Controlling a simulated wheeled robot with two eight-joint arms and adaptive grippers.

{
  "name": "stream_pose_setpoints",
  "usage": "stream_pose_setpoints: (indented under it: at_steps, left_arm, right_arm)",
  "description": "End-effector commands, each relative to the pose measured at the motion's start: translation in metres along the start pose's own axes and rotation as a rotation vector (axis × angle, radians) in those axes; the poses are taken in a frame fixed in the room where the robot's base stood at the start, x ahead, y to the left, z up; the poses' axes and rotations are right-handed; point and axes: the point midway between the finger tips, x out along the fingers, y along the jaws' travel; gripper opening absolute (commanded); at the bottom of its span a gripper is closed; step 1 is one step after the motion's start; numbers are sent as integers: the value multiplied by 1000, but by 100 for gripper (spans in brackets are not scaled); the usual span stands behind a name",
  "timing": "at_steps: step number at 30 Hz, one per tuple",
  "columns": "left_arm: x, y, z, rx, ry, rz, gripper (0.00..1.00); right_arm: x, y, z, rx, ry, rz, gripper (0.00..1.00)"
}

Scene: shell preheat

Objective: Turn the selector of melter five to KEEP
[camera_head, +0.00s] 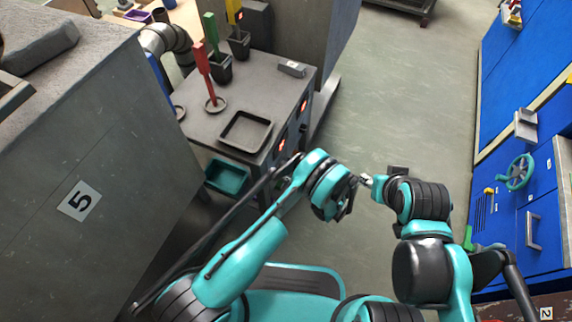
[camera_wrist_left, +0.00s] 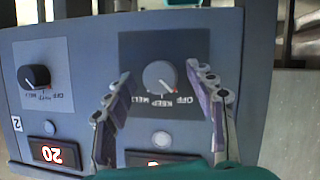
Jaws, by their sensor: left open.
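In the left wrist view, which looks upside down on the panel, a grey selector knob (camera_wrist_left: 160,76) sits on a dark plate marked OFF, KEEP and MELT. Its red mark points toward the lower right, close to OFF. My left gripper (camera_wrist_left: 159,80) is open, with one finger on each side of the knob; I cannot tell whether they touch it. In the head view my left gripper (camera_head: 338,195) is near the centre, its fingertips unclear. My right gripper (camera_head: 367,181) is beside it, its fingers too small to read.
Beside the grey selector is a black knob (camera_wrist_left: 37,77) above a red display reading 20 (camera_wrist_left: 52,152). A dark bench (camera_head: 225,128) carries a tray (camera_head: 246,131) and coloured-handled tools. Blue cabinets (camera_head: 545,150) stand at right. Grey floor (camera_head: 410,90) lies open between.

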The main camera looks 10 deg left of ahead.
Motion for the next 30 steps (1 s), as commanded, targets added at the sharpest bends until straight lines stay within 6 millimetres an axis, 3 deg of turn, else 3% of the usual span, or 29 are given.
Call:
stream_pose_setpoints:
  at_steps: [3,9,14,24,30]
  left_arm:
    - [0,0,0,0,0,0,53]
    - [0,0,0,0,0,0,5]
    - [0,1,0,21,-1,-9,5]
    - [0,3,-1,317,-22,-137,5]
    - [0,3,-1,344,-24,-148,5]
  right_arm:
    - [0,0,0,0,0,0,40]
    - [0,0,0,0,0,0,40]
    - [0,0,0,0,0,0,40]
    - [0,0,0,0,0,0,40]
    - [0,0,0,0,0,0,40]
